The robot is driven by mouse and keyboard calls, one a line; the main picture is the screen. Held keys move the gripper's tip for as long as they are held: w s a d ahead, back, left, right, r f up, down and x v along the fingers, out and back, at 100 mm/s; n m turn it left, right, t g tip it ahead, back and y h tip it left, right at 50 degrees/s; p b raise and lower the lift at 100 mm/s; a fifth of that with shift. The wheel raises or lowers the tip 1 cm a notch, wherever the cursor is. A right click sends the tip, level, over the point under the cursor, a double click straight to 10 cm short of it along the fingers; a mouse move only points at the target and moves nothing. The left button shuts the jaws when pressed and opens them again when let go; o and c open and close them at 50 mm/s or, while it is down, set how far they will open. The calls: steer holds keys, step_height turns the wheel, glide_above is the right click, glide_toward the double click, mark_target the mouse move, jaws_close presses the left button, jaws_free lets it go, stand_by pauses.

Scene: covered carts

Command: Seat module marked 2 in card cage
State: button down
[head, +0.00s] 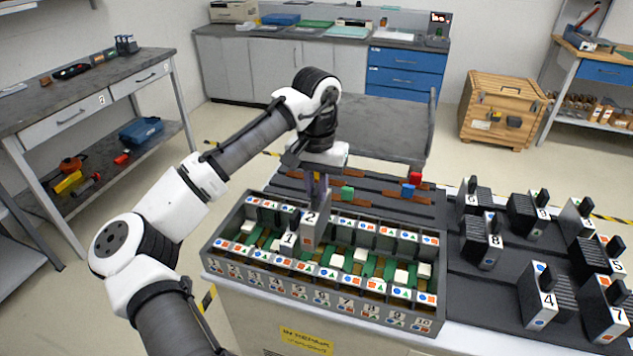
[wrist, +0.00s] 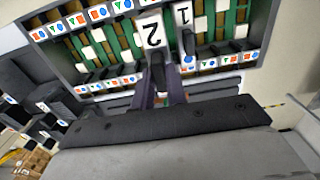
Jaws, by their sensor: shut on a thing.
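My gripper (head: 318,190) points down over the card cage (head: 320,304), shut on the dark handle of the module marked 2 (head: 310,232). This grey module with a white face is upright over the middle-left of the cage. Its number is higher than that of the module marked 1 (head: 288,241), which stands in the cage just to its left. In the wrist view, the module marked 2 (wrist: 152,36) is between my fingers' ends (wrist: 158,72), beside the module marked 1 (wrist: 184,16). Whether the lower end of module 2 is inside a slot I cannot tell.
The cage's slots carry coloured symbol labels and front numbers. A dark rack (head: 482,300) to the right holds several other modules, including those marked 8 (head: 490,242) and 4 (head: 546,302). Small red, blue and green blocks stand on rails behind the cage (head: 390,192).

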steer(key=shift+f+b, duration=1.55)
steer(key=shift+f, duration=2.45)
steer(key=c, duration=1.3)
jaws_free()
steer(key=shift+f, duration=0.1)
step_height(320, 180, up, 14)
steer(key=shift+f+b, duration=0.1)
steer(key=shift+b, duration=0.25)
